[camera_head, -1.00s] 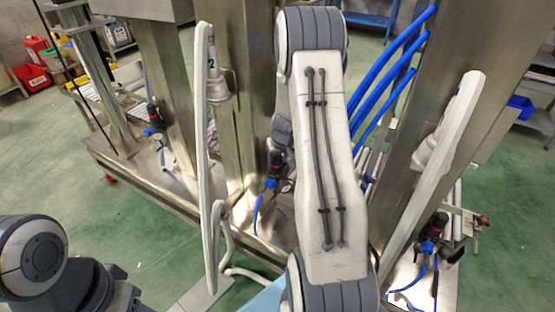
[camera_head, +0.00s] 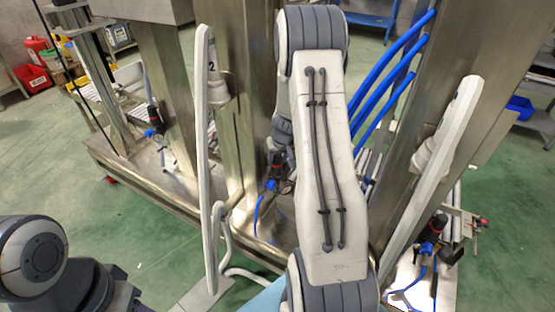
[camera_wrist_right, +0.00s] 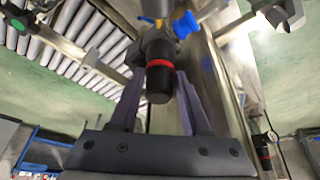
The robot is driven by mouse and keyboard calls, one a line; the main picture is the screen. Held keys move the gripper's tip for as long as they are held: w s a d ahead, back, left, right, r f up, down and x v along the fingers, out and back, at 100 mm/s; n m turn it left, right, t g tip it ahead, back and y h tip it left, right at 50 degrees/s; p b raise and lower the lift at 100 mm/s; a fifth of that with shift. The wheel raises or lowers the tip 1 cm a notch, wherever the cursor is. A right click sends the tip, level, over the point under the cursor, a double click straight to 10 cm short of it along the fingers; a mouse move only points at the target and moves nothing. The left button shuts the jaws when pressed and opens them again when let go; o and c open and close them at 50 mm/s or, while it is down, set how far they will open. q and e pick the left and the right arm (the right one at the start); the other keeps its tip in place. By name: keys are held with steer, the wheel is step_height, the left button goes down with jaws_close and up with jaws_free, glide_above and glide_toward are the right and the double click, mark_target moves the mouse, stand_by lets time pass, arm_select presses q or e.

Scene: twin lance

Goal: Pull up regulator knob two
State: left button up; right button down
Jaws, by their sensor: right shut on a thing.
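A regulator with a black knob and a red ring (camera_wrist_right: 160,78) stands between the two fingers of my right gripper (camera_wrist_right: 162,85) in the right wrist view. The gripper is shut on this knob, with a dark finger on each side. Blue and yellow fittings show beyond the knob. In the head view this regulator (camera_head: 276,160) is beside the middle steel column, near the lance marked 2 (camera_head: 212,72), with a blue hose below it. My right arm partly covers that area. Only part of my left arm shows at the lower left; its gripper is out of view.
Another regulator (camera_head: 434,226) is at the right, and one (camera_head: 153,115) is at the left. A second white lance (camera_head: 440,150) leans at the right. Steel columns and blue hoses (camera_head: 385,95) crowd around my right arm. Green floor (camera_head: 60,165) is open at the left.

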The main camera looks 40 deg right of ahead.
steer(key=shift+c, duration=1.8)
jaws_free()
steer(key=shift+r, duration=0.15)
steer(key=p+v, duration=0.4)
steer(key=v, duration=0.6)
steer(key=shift+s+r, duration=0.2)
